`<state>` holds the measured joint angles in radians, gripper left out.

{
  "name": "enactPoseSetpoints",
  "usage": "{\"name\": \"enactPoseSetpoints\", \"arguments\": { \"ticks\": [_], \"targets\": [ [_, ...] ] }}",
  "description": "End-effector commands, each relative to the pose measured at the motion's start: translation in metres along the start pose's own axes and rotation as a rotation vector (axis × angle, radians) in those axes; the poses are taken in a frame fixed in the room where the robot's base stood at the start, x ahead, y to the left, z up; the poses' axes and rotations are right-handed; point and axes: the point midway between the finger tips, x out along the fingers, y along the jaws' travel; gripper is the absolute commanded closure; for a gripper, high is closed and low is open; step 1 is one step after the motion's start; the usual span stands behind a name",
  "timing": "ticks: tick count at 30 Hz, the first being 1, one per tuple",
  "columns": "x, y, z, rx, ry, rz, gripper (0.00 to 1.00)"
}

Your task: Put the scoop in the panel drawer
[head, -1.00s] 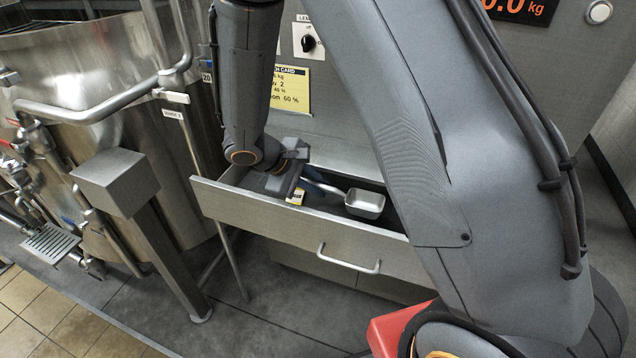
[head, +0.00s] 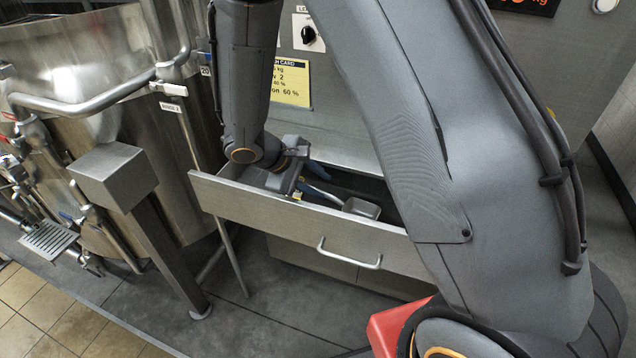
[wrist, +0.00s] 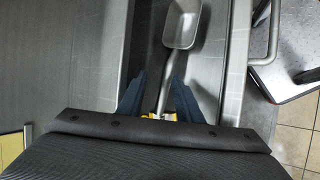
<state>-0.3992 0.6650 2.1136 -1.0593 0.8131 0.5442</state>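The panel drawer (head: 290,226) is pulled out below the grey panel. The metal scoop (head: 361,208) is inside it, its bowl partly hidden by the drawer front. In the wrist view the scoop bowl (wrist: 183,24) points away from me along the drawer, and its handle runs back between my blue fingers. My gripper (wrist: 159,80) is open, with its fingers spread on either side of the handle and a gap visible on the left. In the head view my gripper (head: 308,179) reaches down into the drawer's left part.
A steel mixer vessel (head: 95,70) with pipes stands at the left. A grey box on a post (head: 113,175) stands left of the drawer. The drawer handle (head: 348,257) sticks out in front. A yellow card (head: 291,83) is on the panel.

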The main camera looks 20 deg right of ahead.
Motion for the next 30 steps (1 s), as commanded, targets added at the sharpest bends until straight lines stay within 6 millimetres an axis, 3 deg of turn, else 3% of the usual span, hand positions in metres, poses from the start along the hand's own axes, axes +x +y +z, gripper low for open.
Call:
{"name": "enactPoseSetpoints", "arguments": {
  "ticks": [12,24,30],
  "targets": [
    [-0.012,0.008,0.005,0.001,0.000,0.000,0.68],
    [-0.094,0.006,0.002,0.001,0.004,0.002,0.68],
    [-0.121,0.006,0.003,0.000,0.002,0.001,0.68]
  ]
}}
